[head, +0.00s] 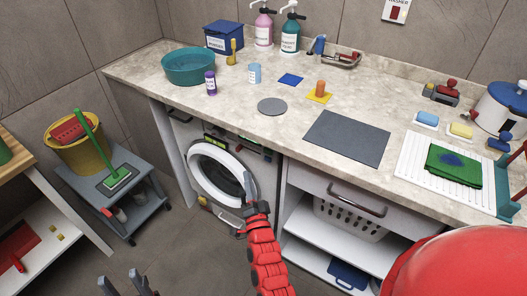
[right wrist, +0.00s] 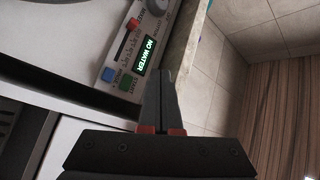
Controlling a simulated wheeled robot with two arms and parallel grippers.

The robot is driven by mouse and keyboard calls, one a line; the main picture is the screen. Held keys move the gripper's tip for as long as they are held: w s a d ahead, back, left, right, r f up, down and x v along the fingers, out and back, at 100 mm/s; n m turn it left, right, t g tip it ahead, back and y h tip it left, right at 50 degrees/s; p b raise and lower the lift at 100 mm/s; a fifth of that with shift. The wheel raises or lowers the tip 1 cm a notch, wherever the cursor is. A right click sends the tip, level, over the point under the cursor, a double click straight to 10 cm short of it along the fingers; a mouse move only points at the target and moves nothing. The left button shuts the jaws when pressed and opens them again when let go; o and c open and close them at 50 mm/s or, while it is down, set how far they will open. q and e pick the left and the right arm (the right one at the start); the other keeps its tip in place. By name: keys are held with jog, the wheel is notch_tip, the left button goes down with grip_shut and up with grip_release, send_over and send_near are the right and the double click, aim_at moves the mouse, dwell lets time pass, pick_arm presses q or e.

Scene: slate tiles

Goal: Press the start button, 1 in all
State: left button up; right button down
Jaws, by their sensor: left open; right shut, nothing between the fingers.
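The washing machine (head: 197,178) stands under the counter, its round door closed. In the right wrist view its control panel shows a lit display (right wrist: 145,55) reading "NO WATER", with a blue button (right wrist: 109,75) and a green button (right wrist: 126,83) beside it. Their small labels are too blurred to read surely. My right gripper (right wrist: 162,72) is shut and empty, its fingertips close to the display end of the panel; contact cannot be told. In the head view my right gripper (head: 247,180) is before the machine's front. My left gripper (head: 126,284) is open and empty at the bottom left.
A red switch (head: 395,13) under a "WASHER" sign is on the wall. A grey cart (head: 125,193) stands left of the machine; shelves with a basket (head: 348,219) are right.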

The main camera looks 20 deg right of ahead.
aim_at(268, 152)
jog(key=w+d+b, duration=0.2)
jog(key=w+d, duration=0.3)
jog(key=d, duration=0.2)
jog(key=shift+w+b, duration=0.2)
jog(key=shift+b, duration=0.2)
jog(key=shift+d, duration=0.1)
dwell(2.0)
jog(key=shift+w+d+b, duration=0.2)
jog(key=shift+w+b, duration=0.05)
jog(key=shift+b, duration=0.15)
